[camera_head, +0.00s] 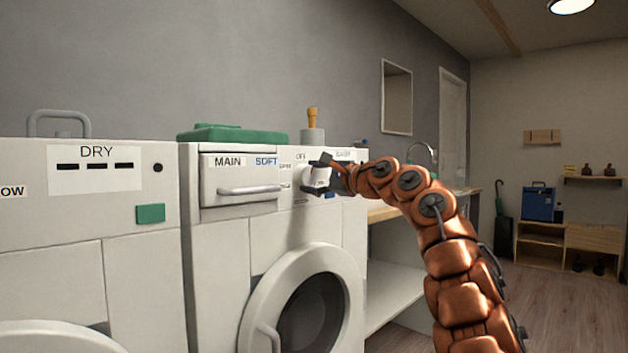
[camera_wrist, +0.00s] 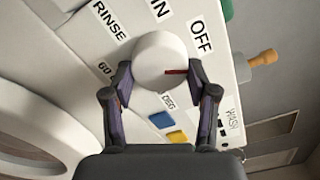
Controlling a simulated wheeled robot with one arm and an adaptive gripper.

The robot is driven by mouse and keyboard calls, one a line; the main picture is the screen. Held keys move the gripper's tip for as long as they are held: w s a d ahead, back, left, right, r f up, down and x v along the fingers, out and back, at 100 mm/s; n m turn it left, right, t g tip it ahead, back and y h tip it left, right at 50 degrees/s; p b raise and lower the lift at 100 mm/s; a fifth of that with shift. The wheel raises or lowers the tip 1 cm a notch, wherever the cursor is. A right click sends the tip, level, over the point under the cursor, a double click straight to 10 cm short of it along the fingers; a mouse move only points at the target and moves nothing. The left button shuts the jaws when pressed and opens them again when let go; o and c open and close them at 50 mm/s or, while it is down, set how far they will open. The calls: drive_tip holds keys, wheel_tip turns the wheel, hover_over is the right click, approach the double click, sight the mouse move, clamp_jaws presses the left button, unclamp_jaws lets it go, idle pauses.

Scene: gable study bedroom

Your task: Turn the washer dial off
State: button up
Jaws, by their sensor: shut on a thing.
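The washer (camera_head: 215,300) is white, with a round door and a drawer marked MAIN and SOFT. Its white round dial (camera_head: 317,176) sticks out from the panel right of the drawer. In the wrist view the dial (camera_wrist: 158,58) has a red mark near its lower right edge, running toward the picture's right, below the OFF label (camera_wrist: 202,37). RINSE and a partly cut label ending in IN also stand around it. My gripper (camera_wrist: 160,72) is shut on the dial, one dark finger on each side. In the head view my gripper (camera_head: 322,178) partly hides the dial.
A blue button (camera_wrist: 162,120) and a yellow button (camera_wrist: 178,137) sit near the dial. A green box (camera_head: 230,135) and a wooden-handled item (camera_head: 312,128) stand on the washer. A white dryer (camera_head: 80,255) is at left. The floor (camera_head: 560,315) at right is clear.

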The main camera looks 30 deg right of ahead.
drive_tip(key=n, duration=0.5)
drive_tip(key=shift+r, duration=0.1)
idle(0.7)
drive_tip(key=o, duration=1.2)
drive_tip(key=shift+d, duration=0.1)
drive_tip(key=shift+v, duration=5.95)
